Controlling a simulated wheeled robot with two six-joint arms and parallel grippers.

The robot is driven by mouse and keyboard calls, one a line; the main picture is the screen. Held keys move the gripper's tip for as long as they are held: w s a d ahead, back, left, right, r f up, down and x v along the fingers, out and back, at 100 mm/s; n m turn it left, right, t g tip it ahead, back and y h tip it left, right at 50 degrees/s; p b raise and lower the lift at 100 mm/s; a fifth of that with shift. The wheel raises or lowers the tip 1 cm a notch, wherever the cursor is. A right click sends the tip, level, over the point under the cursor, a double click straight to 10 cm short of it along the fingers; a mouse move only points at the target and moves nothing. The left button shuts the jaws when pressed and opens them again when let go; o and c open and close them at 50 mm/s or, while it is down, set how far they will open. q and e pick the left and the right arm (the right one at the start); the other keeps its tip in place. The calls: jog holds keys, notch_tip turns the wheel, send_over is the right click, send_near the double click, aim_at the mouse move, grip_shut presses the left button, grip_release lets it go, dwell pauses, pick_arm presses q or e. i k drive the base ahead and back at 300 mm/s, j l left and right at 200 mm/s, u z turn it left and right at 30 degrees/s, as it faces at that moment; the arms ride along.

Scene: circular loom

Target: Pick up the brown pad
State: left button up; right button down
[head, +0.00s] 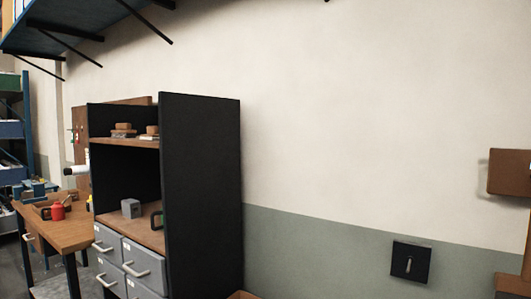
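No gripper of mine is in the head view. I cannot tell for certain which thing is the brown pad. Small brown blocks (123,130) lie stacked on the upper shelf of the dark cabinet (200,190), at left of centre. Another brown piece (153,130) lies beside them, partly hidden by the cabinet's side panel. A larger brown flat piece (510,172) shows at the right edge, cut off by the frame.
A wooden workbench (70,236) with a red container (57,211) stands at the left. Grey drawers (137,262) fill the cabinet's lower part, below a small grey block (131,208). A black wall plate (410,262) is at lower right. The wall between is bare.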

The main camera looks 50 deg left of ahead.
aim_at(152, 131)
jog(key=u, duration=2.45)
